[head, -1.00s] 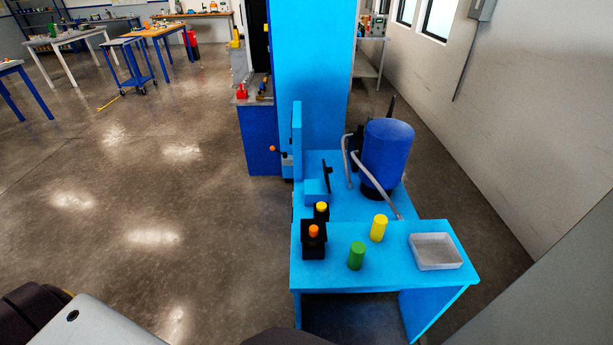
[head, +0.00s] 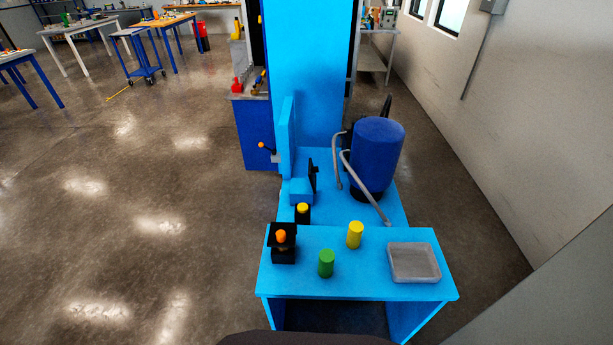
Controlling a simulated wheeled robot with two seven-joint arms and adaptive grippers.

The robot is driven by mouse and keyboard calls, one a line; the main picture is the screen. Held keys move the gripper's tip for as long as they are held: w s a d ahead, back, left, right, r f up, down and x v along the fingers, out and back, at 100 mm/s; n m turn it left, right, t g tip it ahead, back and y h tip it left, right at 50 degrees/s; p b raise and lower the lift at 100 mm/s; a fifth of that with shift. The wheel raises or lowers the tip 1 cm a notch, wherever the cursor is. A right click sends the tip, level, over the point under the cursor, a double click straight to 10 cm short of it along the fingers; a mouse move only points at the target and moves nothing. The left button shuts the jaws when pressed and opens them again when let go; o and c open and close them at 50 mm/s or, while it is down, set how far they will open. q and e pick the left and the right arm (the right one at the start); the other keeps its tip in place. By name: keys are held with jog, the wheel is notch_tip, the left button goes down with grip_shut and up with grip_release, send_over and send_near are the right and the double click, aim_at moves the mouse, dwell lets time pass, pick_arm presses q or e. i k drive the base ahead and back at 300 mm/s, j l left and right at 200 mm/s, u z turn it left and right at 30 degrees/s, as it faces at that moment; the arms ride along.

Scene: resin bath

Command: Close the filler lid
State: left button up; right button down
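A light-blue machine (head: 325,80) has a low bench (head: 350,288) in front. A black block with an orange top (head: 282,250) stands on the bench at left. I cannot tell for sure which part is the filler lid. Neither gripper is in view.
A green cylinder (head: 326,263), a yellow cylinder (head: 355,234) and a grey tray (head: 414,262) stand on the bench. An orange-tipped lever (head: 267,149) juts from the machine's left side. A wall (head: 480,130) runs along the right. The floor (head: 140,210) at left is clear.

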aim_at(312, 170)
jog(key=k+j+z, duration=0.1)
jog(key=j, duration=0.15)
jog(key=j+z, duration=0.35)
jog(key=j, duration=0.15)
jog(key=k+j+z, duration=0.15)
jog(key=j, duration=0.2)
jog(key=k+j+z, duration=0.2)
jog(key=j, duration=0.2)
jog(key=j+z, duration=0.3)
jog(key=j, duration=0.35)
jog(key=j+z, duration=0.35)
jog(key=j, duration=0.35)
jog(key=i+j+z, duration=0.1)
jog(key=j+z, duration=0.2)
jog(key=j, duration=0.35)
jog(key=j+z, duration=0.25)
jog(key=j, duration=0.4)
jog(key=i+j+z, duration=0.1)
jog(key=j+z, duration=0.15)
jog(key=j, duration=0.3)
jog(key=j+z, duration=0.3)
jog(key=j, duration=0.2)
